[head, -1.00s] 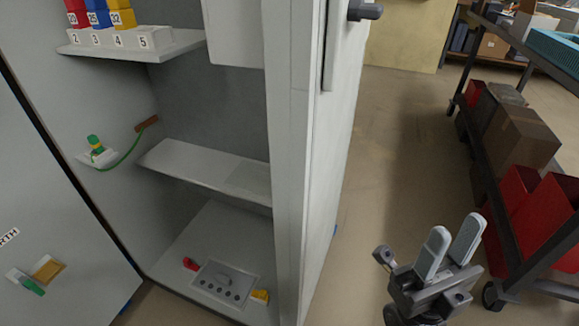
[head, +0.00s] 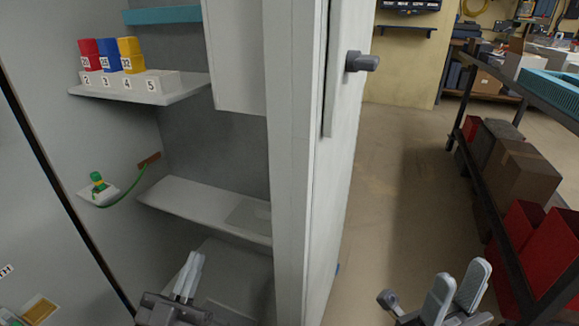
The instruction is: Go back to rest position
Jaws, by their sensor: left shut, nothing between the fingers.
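My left gripper (head: 188,277) shows at the bottom of the head view, in front of the cabinet's lower part. Its two fingers point up, lie close together and hold nothing. My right gripper (head: 457,290) is at the bottom right, over the floor and to the right of the open cabinet door (head: 345,175). Its fingers point up with a gap between them, and it is empty. The cabinet's lower floor is partly hidden behind my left gripper.
Red, blue and yellow blocks (head: 130,55) stand on a numbered shelf (head: 150,85). A green plug with a cable (head: 98,182) sits on a small ledge. A lower shelf (head: 190,200) is bare. A cart (head: 510,95) with boxes stands right; floor (head: 400,190) lies between.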

